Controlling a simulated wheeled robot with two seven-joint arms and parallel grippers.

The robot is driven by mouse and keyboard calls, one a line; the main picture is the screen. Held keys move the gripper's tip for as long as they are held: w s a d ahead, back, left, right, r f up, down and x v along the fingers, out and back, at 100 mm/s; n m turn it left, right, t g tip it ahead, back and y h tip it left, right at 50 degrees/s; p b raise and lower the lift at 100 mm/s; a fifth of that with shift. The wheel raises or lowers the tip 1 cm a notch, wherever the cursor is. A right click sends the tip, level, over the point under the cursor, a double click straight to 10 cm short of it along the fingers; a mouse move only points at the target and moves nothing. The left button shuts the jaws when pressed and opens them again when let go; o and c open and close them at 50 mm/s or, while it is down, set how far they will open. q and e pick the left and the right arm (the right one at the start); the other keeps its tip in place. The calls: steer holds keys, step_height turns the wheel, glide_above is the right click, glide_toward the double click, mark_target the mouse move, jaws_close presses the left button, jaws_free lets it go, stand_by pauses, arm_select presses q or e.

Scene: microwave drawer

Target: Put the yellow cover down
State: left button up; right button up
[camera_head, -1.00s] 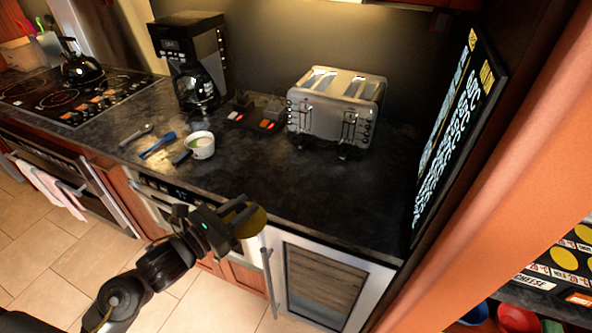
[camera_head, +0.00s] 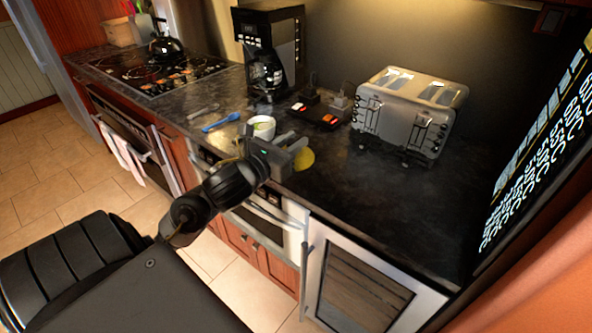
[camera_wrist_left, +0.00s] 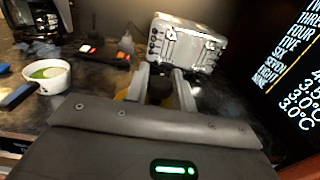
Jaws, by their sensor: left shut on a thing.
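The yellow cover (camera_head: 305,159) is at my left gripper, over the front part of the dark counter, just right of the white bowl. My left gripper (camera_head: 292,153) is shut on it. In the left wrist view the two grey fingers (camera_wrist_left: 160,88) close on a dark part, with a sliver of the yellow cover (camera_wrist_left: 121,94) beside the left finger. Most of the cover is hidden by the gripper. I cannot tell whether it touches the counter. My right gripper is not in view.
A white bowl (camera_head: 262,128) with green contents and a blue utensil (camera_head: 221,122) lie left of the gripper. A silver toaster (camera_head: 408,113), a coffee maker (camera_head: 268,50) and a dark pad with red lights (camera_head: 318,117) stand behind. The counter (camera_head: 385,205) right of the gripper is clear.

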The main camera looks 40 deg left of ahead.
mark_target(291, 141)
arm_select(q)
steer(key=shift+a+r, duration=0.2)
steer(key=shift+a, duration=0.05)
steer(key=w+a+f+b, duration=0.1)
steer(key=w+b, duration=0.1)
steer(key=b, duration=0.3)
steer(key=shift+a+f+b, duration=0.25)
steer(key=shift+f+b, duration=0.05)
steer(key=shift+f, duration=0.1)
steer(key=w+a, duration=0.1)
steer(key=w+a+f+p, duration=0.1)
steer(key=w, duration=0.1)
steer(key=w+a+f+p, duration=0.1)
steer(key=w+a, duration=0.1)
steer(key=shift+w+f, duration=0.1)
steer(key=shift+w, duration=0.15)
steer(key=w+f, duration=0.1)
steer(key=w+a+f, duration=0.1)
steer(key=f, duration=0.1)
steer(key=a+f, duration=0.1)
steer(key=shift+w+f+p, duration=0.25)
steer(key=shift+w+p, duration=0.05)
steer(key=shift+w, duration=0.1)
steer(key=shift+w+a+f, duration=0.25)
steer(key=shift+w+f, duration=0.15)
steer(key=shift+f, duration=0.2)
step_height(291, 141, down, 2)
steer(key=shift+w+a+f+p, duration=0.1)
steer(key=shift+p, duration=0.45)
steer(key=shift+f, duration=0.55)
